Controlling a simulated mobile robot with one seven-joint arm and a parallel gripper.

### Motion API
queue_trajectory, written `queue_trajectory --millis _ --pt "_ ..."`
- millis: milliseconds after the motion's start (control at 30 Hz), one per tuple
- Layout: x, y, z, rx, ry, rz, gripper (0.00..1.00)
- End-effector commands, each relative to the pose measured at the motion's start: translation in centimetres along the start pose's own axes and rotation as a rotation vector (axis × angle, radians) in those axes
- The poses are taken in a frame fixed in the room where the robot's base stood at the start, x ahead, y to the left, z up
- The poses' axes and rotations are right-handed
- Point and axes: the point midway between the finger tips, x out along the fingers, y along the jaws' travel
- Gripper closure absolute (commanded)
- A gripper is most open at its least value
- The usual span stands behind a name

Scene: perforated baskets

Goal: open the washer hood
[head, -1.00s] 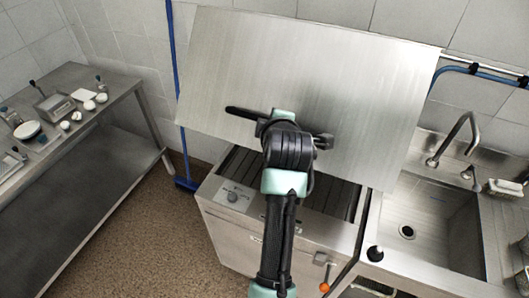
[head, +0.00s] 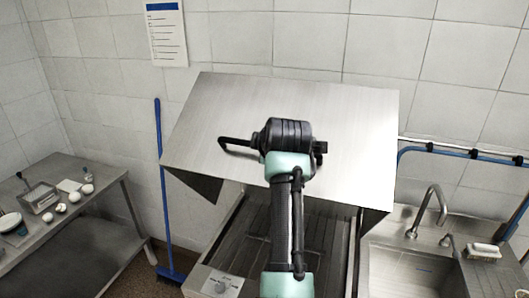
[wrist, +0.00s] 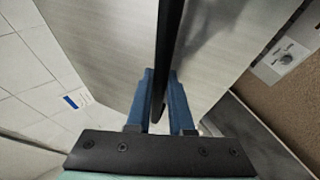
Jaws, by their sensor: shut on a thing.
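The washer hood (head: 345,115) is a brushed steel panel, raised and tilted above the washer (head: 222,280) in the head view. A dark gap with triangular side pieces shows beneath its lower edge. The hood's black bar handle (head: 232,144) sticks out to the left of my arm. In the wrist view, my gripper (wrist: 162,76) has its two blue fingers on either side of the black handle (wrist: 168,40), shut on it. In the head view my arm hides the fingertips and the middle of the handle.
A steel sink with a faucet (head: 428,212) stands to the right. A steel table (head: 95,215) with small items is at the left. A blue pole (head: 164,200) leans at the wall beside the washer. A paper sheet (head: 166,35) hangs on the tiled wall.

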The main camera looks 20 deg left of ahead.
Motion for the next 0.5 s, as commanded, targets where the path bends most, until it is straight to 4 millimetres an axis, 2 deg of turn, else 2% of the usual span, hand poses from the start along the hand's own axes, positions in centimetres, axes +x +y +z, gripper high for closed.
queue_trajectory --millis 267,300,433,500 --pt "0.04 -0.03 0.14 0.000 -0.002 0.001 1.00" --pt "0.04 -0.04 0.14 0.000 -0.002 0.001 0.75" --pt "0.04 -0.06 0.11 0.000 -0.002 0.000 0.52" --pt "0.04 -0.07 0.10 0.000 -0.002 0.000 0.50"
